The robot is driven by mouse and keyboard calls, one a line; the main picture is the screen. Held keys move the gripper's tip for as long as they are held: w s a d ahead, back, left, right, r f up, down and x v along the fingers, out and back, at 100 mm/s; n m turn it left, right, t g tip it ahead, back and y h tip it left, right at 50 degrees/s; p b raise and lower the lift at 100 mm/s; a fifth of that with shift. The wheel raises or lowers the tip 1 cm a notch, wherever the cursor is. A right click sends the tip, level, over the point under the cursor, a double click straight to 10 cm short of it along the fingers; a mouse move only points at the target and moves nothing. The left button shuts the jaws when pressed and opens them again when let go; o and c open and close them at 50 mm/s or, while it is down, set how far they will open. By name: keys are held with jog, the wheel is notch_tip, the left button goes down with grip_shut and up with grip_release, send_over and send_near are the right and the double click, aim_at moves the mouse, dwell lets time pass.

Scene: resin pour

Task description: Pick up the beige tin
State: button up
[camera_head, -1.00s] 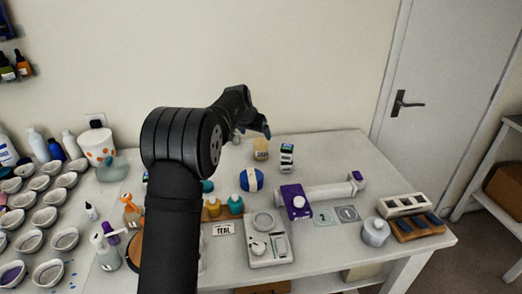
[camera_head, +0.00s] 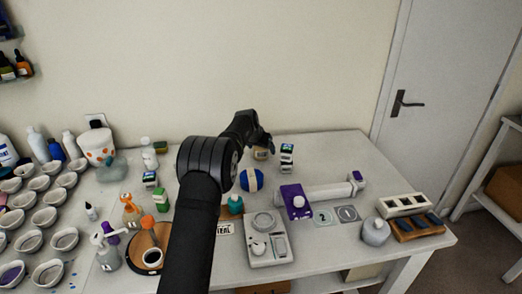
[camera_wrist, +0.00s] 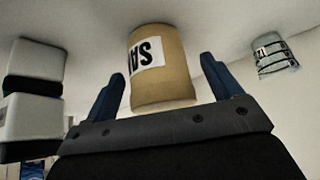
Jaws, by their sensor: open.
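The beige tin (camera_head: 261,154) stands upright near the back edge of the table, partly hidden behind my gripper in the head view. In the wrist view the beige tin (camera_wrist: 163,80) shows a white label with dark letters, upside down. My gripper (camera_wrist: 166,90) is open, with a blue finger on either side of the tin's near end and a gap to each side. In the head view my gripper (camera_head: 268,150) is at the tin. I cannot tell whether the fingers touch it.
A stack of small dark-and-white boxes (camera_head: 287,158) stands just right of the tin. A purple-and-white device (camera_head: 296,201) and a scale (camera_head: 267,240) are nearer. Many white cups crowd the left.

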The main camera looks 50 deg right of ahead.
jog(key=shift+d+f, duration=0.2)
jog(key=shift+f, duration=0.1)
jog(key=c, duration=1.2)
